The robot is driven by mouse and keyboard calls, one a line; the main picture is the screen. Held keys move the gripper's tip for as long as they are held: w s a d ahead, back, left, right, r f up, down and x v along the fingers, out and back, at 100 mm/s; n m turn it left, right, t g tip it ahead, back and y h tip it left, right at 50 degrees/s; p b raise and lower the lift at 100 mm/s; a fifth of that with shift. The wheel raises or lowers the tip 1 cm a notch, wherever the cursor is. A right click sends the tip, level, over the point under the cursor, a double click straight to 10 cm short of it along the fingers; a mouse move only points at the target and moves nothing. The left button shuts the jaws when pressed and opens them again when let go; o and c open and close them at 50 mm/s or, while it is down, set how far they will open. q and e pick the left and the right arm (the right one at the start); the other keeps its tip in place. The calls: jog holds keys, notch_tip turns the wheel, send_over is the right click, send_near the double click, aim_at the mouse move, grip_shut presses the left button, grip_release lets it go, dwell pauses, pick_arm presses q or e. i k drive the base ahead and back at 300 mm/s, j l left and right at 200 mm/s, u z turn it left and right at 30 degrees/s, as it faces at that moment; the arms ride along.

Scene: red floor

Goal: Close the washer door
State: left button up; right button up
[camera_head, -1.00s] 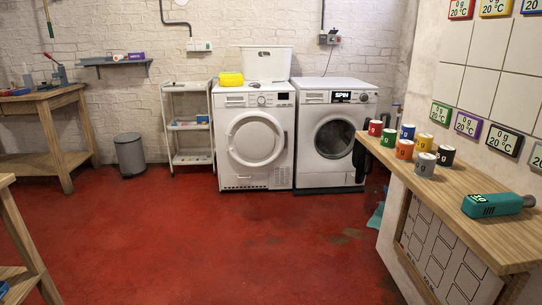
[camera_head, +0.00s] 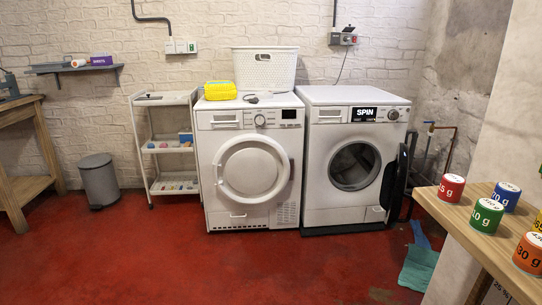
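The washer (camera_head: 353,120) stands against the back wall, right of a second white machine. Its display reads SPIN. Its round opening (camera_head: 354,167) is uncovered, with the metal drum visible inside. The dark washer door (camera_head: 396,180) is swung open to the right and seen nearly edge-on, standing out from the front panel. Neither of my grippers shows in the head view.
The white machine (camera_head: 247,180) with a closed round door stands left of the washer. A wooden shelf (camera_head: 452,222) with coloured weights juts in at right. A teal cloth (camera_head: 418,268) lies on the red floor (camera_head: 200,265), which is otherwise clear ahead.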

aim_at(397, 187)
jog(key=i+j+z, duration=0.1)
jog(key=i+z, duration=0.15)
jog(key=i, duration=0.3)
jog(key=i+j+z, duration=0.25)
jog(key=i, duration=0.3)
jog(key=i+j+z, duration=0.25)
jog(key=i, duration=0.3)
jog(key=i+j+z, duration=0.25)
jog(key=i+j, duration=0.15)
jog(key=k+j+z, duration=0.1)
jog(key=k+j, duration=0.2)
jog(key=k, duration=0.15)
